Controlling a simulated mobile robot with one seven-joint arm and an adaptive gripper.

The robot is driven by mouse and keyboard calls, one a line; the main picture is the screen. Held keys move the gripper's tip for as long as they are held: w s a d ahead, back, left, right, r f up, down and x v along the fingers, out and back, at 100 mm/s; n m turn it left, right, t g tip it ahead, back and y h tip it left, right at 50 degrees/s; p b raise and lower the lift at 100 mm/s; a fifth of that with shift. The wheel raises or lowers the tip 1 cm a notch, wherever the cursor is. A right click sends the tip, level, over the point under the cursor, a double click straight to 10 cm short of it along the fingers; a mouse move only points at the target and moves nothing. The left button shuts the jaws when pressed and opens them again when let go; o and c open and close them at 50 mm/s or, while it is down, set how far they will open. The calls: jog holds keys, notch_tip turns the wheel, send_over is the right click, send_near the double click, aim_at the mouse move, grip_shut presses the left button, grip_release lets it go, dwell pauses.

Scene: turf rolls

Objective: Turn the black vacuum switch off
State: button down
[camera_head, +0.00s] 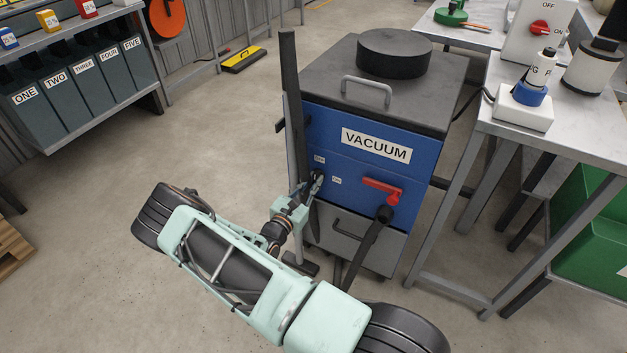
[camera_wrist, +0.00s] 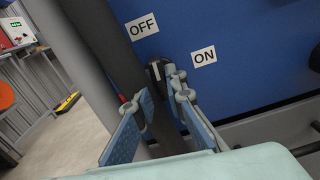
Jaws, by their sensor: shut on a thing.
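The blue vacuum (camera_head: 420,175) with a grey lid stands in the middle of the head view, and its blue front fills much of the wrist view (camera_wrist: 240,50). The black vacuum switch (camera_wrist: 156,70) is on that front, below and between the OFF label (camera_wrist: 142,27) and the ON label (camera_wrist: 204,57). My gripper (camera_wrist: 160,88) is at the switch and shut on it; its fingers hide part of the switch. In the head view my gripper (camera_head: 314,184) reaches the left part of the front, just beside the labels. The exact pointing of the switch is hard to tell.
A red handle (camera_head: 382,190) and a black hose (camera_head: 368,245) are on the front right of my gripper. A dark upright pipe (camera_head: 291,110) stands close at its left. A metal table (camera_head: 500,118) stands at the right. Open floor (camera_head: 215,135) lies left.

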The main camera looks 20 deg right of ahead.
jog(key=shift+n, duration=0.6)
jog(key=c, duration=2)
grip_release()
jog(key=shift+o, duration=0.2)
jog(key=v, duration=1.2)
